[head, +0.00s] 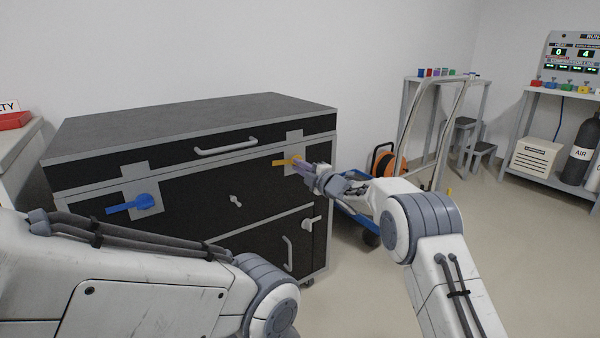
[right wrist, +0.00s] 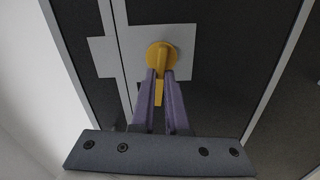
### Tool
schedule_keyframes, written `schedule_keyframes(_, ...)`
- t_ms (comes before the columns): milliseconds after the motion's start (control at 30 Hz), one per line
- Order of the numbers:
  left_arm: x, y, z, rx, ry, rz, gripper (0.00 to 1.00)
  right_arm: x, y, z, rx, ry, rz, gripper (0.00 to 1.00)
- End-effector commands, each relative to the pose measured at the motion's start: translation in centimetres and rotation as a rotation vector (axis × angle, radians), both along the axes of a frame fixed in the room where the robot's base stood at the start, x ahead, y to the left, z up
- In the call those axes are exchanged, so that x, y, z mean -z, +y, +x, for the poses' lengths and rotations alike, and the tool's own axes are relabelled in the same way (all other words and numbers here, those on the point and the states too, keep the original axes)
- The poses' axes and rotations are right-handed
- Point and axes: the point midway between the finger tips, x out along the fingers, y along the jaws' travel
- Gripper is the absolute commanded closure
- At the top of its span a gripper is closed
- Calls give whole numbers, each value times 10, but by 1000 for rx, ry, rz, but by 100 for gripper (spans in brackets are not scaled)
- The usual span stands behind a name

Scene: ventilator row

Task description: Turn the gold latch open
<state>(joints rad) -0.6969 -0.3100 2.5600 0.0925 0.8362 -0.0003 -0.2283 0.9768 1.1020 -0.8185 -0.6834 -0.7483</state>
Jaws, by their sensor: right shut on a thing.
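The gold latch (head: 285,161) is on a grey plate at the upper right of the black cabinet front. Its lever lies level in the head view and points left. My right gripper (head: 303,168) is at the latch. In the right wrist view, its two purple fingers (right wrist: 161,84) are shut with the gold lever (right wrist: 159,92) between them. The round gold hub (right wrist: 161,55) shows just beyond the fingertips. My left gripper is out of view; only part of the left arm shows.
The black cabinet (head: 190,190) also carries a blue latch (head: 130,204) at left, a lid handle (head: 225,147), a small grey knob (head: 235,201) and a lower door handle (head: 287,253). A blue cart (head: 358,219) stands close to its right. Floor is clear further right.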

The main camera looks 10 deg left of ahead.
Motion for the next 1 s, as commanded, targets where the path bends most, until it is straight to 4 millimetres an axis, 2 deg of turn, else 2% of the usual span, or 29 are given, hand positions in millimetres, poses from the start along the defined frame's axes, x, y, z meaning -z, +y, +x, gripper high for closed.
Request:
schedule_keyframes(33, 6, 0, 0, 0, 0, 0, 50, 4, 1, -1, -2, -18, -22, 100)
schedule_keyframes(300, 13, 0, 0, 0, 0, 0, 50, 3, 2, -1, -3, -80, -93, 100)
schedule_keyframes(867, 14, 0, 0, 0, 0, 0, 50, 3, 2, -1, -4, -96, -114, 100)
schedule_keyframes(900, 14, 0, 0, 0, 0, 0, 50, 3, 2, -1, -4, -96, -113, 72)
schedule_keyframes(933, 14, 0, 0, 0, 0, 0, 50, 3, 2, -1, -4, -96, -113, 61)
schedule_keyframes(1000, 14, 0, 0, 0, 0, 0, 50, 3, 2, -1, -3, -96, -113, 57)
